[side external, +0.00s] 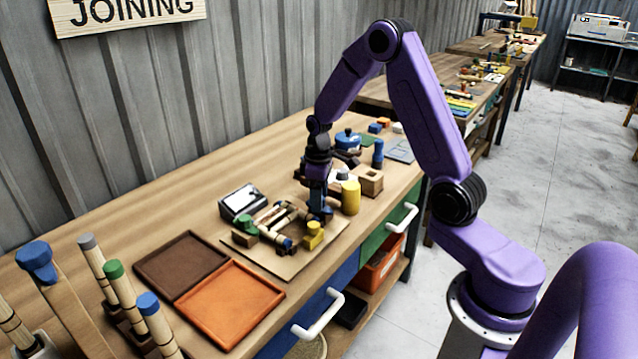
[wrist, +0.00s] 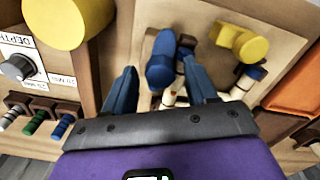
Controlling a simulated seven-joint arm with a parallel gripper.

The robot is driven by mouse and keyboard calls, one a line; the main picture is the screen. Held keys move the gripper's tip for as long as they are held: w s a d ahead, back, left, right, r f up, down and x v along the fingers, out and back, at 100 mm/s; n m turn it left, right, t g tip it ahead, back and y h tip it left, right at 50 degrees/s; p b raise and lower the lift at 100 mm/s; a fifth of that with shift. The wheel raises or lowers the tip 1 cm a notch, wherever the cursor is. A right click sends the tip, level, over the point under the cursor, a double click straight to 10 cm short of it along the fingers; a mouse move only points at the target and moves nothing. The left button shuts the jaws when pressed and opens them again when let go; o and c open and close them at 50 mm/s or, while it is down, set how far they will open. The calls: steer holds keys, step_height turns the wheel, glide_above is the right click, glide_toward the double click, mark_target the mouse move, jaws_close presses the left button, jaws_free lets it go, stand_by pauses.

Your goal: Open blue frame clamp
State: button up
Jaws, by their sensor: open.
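The blue frame clamp (wrist: 161,58) shows its blue knob in the wrist view, between the two fingers of my gripper (wrist: 159,66). The fingers are open, one on each side of the knob, with a visible gap on the left; the right finger is close to it, and I cannot tell if it touches. In the side view my gripper (side external: 319,200) points down at the back right of the wooden board (side external: 268,258), and hides most of the blue clamp. A yellow clamp (side external: 313,234) and a green clamp (side external: 246,226) stand on the same board, with pale rattan pieces between them.
A yellow cylinder (side external: 350,197) stands close to the right of my gripper. A wooden block (side external: 370,181) and a blue bottle-like item (side external: 378,153) are behind it.

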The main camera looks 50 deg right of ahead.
step_height(320, 180, up, 17)
steer(key=shift+r, duration=0.2)
stand_by(0.3)
stand_by(0.4)
steer(key=s+a+f+n, duration=0.2)
steer(key=s+a+n, duration=0.2)
steer(key=s+a, duration=0.9)
steer(key=s+a+f+n, duration=0.1)
steer(key=s+a+n, duration=0.1)
steer(key=s, duration=0.6)
steer(key=s+a+f+n, duration=0.1)
steer(key=s+a+f, duration=0.1)
steer(key=s, duration=0.7)
steer(key=shift+f+n, duration=0.25)
steer(key=shift+n, duration=0.15)
